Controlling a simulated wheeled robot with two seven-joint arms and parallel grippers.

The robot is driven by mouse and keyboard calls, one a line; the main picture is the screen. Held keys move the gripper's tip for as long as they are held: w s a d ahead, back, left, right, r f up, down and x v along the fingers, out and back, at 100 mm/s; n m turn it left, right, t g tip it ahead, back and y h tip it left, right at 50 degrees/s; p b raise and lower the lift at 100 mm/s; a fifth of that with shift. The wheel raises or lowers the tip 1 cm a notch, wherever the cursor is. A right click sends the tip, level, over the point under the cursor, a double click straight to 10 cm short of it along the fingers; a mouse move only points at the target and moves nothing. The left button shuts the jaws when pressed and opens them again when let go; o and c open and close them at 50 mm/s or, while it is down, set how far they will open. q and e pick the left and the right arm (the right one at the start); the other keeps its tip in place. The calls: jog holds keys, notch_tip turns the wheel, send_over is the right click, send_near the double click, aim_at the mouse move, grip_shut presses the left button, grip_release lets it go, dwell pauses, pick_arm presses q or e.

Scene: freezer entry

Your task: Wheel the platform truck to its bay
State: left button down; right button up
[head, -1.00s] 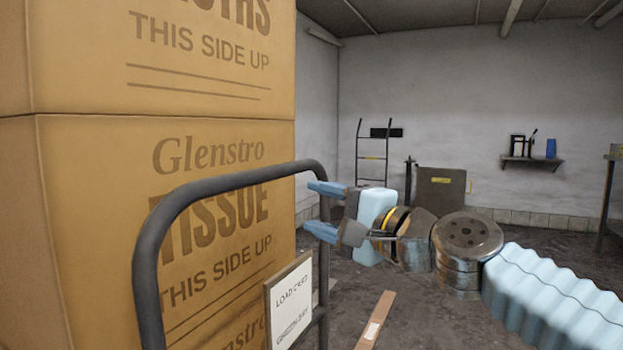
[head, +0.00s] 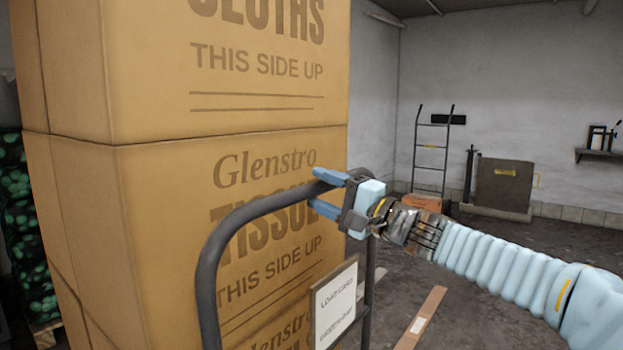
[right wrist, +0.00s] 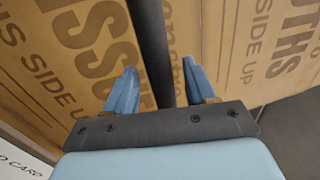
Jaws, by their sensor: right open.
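The platform truck's dark tubular handle (head: 208,275) stands in front, with a label card (head: 333,305) on it. Large brown cartons (head: 270,115) are stacked high behind the handle and hide most of the truck. My right gripper (head: 318,190) is at the handle's right-hand corner. In the right wrist view, the handle bar (right wrist: 152,45) runs between the two blue fingers of the open gripper (right wrist: 160,80), with gaps on both sides. The truck's deck and wheels and the bay are not in view. My left gripper is not in view.
A hand truck (head: 432,150) and a brown panel (head: 503,185) stand by the back wall. Green netted goods (head: 25,220) stand at the far left. Floor at the right is mostly free.

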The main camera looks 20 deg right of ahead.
jog(key=shift+x, duration=1.65)
jog(key=shift+s, duration=0.1)
jog(key=shift+c, duration=0.5)
grip_shut()
